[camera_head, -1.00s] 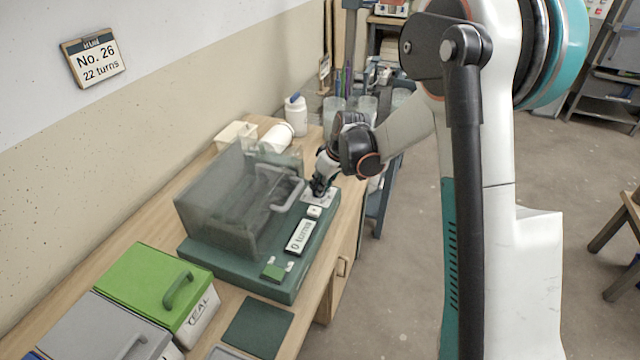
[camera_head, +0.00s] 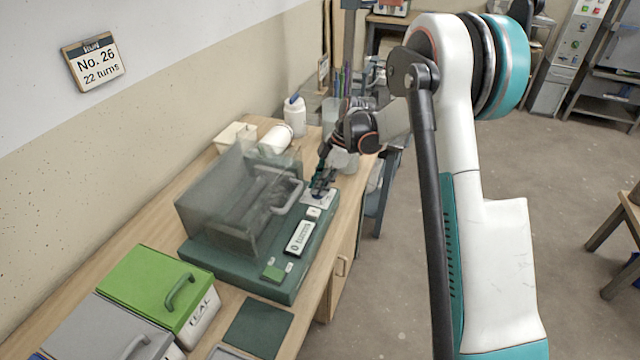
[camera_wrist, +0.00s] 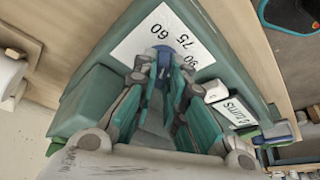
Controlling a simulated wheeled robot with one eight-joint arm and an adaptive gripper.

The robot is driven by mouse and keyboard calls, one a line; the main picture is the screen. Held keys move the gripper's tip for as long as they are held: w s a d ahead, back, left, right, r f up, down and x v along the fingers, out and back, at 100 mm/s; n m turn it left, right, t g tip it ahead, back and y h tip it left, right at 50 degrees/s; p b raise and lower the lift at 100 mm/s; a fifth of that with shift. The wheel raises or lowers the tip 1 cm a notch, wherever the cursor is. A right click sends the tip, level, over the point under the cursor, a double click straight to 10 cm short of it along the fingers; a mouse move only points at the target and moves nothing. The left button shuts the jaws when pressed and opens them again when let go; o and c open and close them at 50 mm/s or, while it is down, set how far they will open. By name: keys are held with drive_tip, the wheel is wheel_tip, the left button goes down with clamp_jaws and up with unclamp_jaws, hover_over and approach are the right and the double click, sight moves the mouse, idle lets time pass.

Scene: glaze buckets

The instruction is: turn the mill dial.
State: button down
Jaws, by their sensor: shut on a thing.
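The mill (camera_head: 240,262) is a green base with a smoky clear cover (camera_head: 222,205) on the bench. The dial (camera_wrist: 163,52) is a small blue knob on a white scale plate (camera_wrist: 150,38) with 60, 75 and 90 partly showing in the wrist view. My gripper (camera_wrist: 163,66) is shut on the dial, its teal fingers on either side; it also shows in the head view (camera_head: 318,187) at the mill's far right end. The fingers hide most of the dial and part of the scale.
A wall card (camera_head: 95,62) reads "No. 26, 22 turns". A green-lidded bin (camera_head: 150,285) labelled TEAL and a grey-lidded bin (camera_head: 95,330) stand near the front. A white bottle (camera_head: 295,117) and white tub (camera_head: 235,136) stand behind the mill.

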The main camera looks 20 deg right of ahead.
drive_tip(key=shift+w+n+g, duration=0.1)
drive_tip(key=shift+n+g, duration=0.5)
drive_tip(key=shift+n, duration=1)
drive_tip(key=c, duration=1.6)
unclamp_jaws()
drive_tip(key=shift+c, duration=0.2)
drive_tip(key=v, duration=1.2)
drive_tip(key=shift+w+a, duration=0.1)
